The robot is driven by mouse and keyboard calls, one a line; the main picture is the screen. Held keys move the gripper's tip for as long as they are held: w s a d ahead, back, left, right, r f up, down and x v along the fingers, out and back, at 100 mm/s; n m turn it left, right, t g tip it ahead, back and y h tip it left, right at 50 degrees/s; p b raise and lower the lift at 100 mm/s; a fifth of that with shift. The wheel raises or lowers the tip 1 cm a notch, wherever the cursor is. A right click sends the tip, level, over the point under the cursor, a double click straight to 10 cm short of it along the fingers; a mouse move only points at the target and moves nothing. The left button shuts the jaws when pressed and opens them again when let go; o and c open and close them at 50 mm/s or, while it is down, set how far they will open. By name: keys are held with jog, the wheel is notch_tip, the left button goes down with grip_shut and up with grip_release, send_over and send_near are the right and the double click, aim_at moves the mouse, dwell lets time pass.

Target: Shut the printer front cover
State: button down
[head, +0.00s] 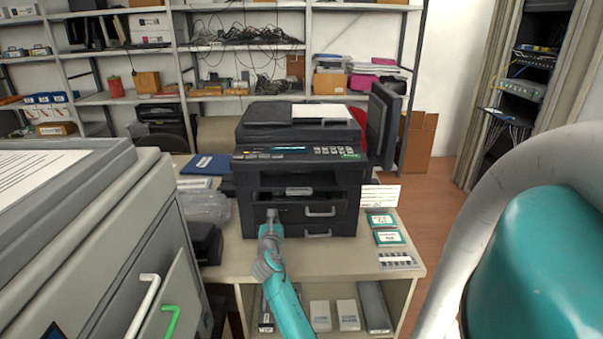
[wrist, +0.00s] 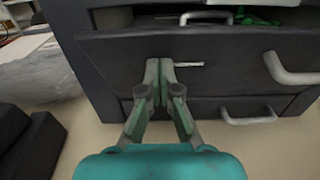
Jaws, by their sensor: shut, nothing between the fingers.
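The dark printer (head: 300,135) stands on the table. Its front cover (head: 290,213) has a light grey handle on the right and also fills the middle of the wrist view (wrist: 225,75). The bay above the cover is visible, with a grey handle and green parts inside, so the cover does not close over it. My gripper (head: 271,213) is shut and empty at the left part of the cover. In the wrist view its fingertips (wrist: 160,65) overlap the cover's face, left of the handle; I cannot tell whether they touch it.
Below the cover is a drawer with its own handle (wrist: 248,117). Teal-and-white boxes (head: 388,238) and a grey strip lie right of the printer. A clear plastic bag (head: 205,207) and a black box (head: 206,243) are on the left. The table front (head: 340,262) is bare.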

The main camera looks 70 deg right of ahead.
jog(key=shift+w+d+r, duration=0.2)
jog(key=shift+w+d, duration=0.05)
jog(key=shift+d, duration=0.35)
jog(key=shift+w+d+r, duration=0.2)
jog(key=shift+d, duration=0.5)
jog(key=shift+w+d, duration=0.2)
jog(key=shift+d, duration=0.1)
jog(key=v, duration=0.8)
dwell(0.3)
